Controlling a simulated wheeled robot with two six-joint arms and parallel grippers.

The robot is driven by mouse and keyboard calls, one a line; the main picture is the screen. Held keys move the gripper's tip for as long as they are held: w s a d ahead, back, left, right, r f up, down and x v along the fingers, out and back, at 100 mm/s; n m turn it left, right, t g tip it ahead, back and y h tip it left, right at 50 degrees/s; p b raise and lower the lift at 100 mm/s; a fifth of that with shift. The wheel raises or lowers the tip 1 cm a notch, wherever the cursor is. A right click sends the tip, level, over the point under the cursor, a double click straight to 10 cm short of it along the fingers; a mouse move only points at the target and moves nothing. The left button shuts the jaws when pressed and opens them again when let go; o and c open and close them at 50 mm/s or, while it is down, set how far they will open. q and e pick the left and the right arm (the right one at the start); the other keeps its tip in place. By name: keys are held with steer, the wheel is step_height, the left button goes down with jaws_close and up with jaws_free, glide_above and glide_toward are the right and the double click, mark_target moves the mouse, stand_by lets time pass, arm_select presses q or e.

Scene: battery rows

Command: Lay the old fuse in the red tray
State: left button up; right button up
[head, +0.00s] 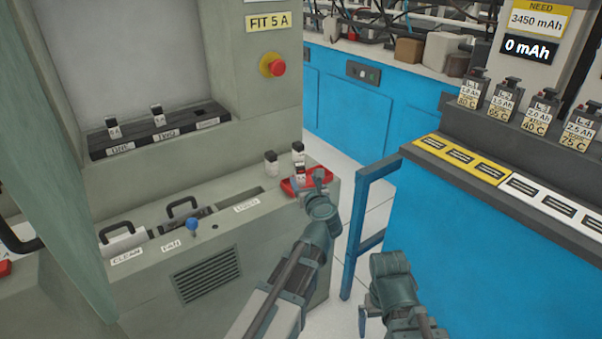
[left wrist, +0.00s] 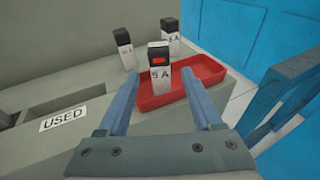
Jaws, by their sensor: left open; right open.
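A fuse with a black cap, a red mark and a "5 A" label (left wrist: 159,80) stands upright at the near left part of the red tray (left wrist: 208,70). Whether its base touches the tray floor is hard to tell. My left gripper (left wrist: 158,92) is open, its fingers on either side of the fuse. In the head view, the left gripper (head: 313,186) is at the red tray (head: 288,187) and partly covers it. The marked fuse (head: 301,173) shows just behind the fingers. My right gripper (head: 385,300) is low by the blue bench, its fingertips unclear.
Two more fuses (left wrist: 123,48) (left wrist: 170,37) stand upright behind the tray. A slot labelled "USED" (head: 246,205) is left of the tray. A black fuse rail (head: 160,133) holds two fuses. A blue frame (head: 358,225) stands close at the right.

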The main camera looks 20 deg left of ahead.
arm_select(q)
steer(key=v, duration=0.5)
steer(key=shift+s+d+p, duration=0.1)
steer(key=shift+s+p, duration=0.15)
steer(key=shift+p, duration=0.15)
